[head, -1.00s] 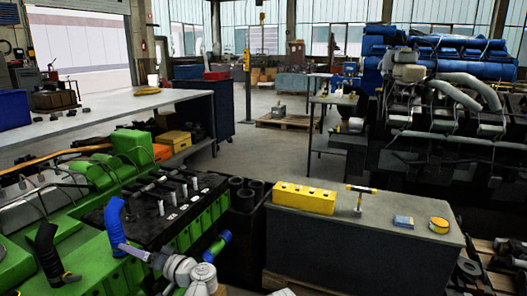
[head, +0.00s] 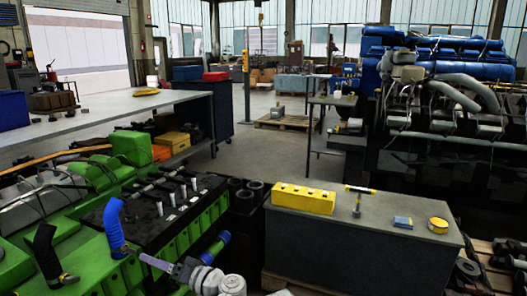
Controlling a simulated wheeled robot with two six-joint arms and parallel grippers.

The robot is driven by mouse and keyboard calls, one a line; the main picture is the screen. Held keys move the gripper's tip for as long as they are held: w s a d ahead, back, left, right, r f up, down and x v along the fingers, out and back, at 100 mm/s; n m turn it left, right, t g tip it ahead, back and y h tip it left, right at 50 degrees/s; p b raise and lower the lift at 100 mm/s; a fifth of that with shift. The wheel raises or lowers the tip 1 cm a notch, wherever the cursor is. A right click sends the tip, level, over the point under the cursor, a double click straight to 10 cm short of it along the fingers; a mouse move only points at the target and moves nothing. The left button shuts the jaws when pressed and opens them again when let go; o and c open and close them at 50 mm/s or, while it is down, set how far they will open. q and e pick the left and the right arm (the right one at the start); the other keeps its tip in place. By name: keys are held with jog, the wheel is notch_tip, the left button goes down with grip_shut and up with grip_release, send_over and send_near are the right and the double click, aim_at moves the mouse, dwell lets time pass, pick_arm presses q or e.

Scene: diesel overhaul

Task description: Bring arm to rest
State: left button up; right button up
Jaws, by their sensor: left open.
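My left gripper (head: 150,260) shows at the bottom left of the head view, its light grey and white wrist coming up from the bottom edge. It is open, and I see nothing held in it. Its tip points left, over the green engine (head: 200,217), close to the lower end of the blue hose (head: 113,228). I cannot tell whether it touches the hose. My right gripper is not in view.
A grey bench (head: 363,257) to the right carries a yellow block (head: 303,198), a T-shaped tool (head: 358,200), a blue box (head: 403,222) and a yellow tin (head: 438,225). A black hose (head: 46,253) stands at the far left. Open floor lies behind.

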aim_at(131, 252)
pick_arm(q)
jog(key=x, duration=0.8)
jog(key=shift+a, duration=0.1)
jog(key=n, duration=1.1)
jog(key=shift+s, duration=0.1)
jog(key=n, duration=1.1)
jog(key=shift+n, duration=0.3)
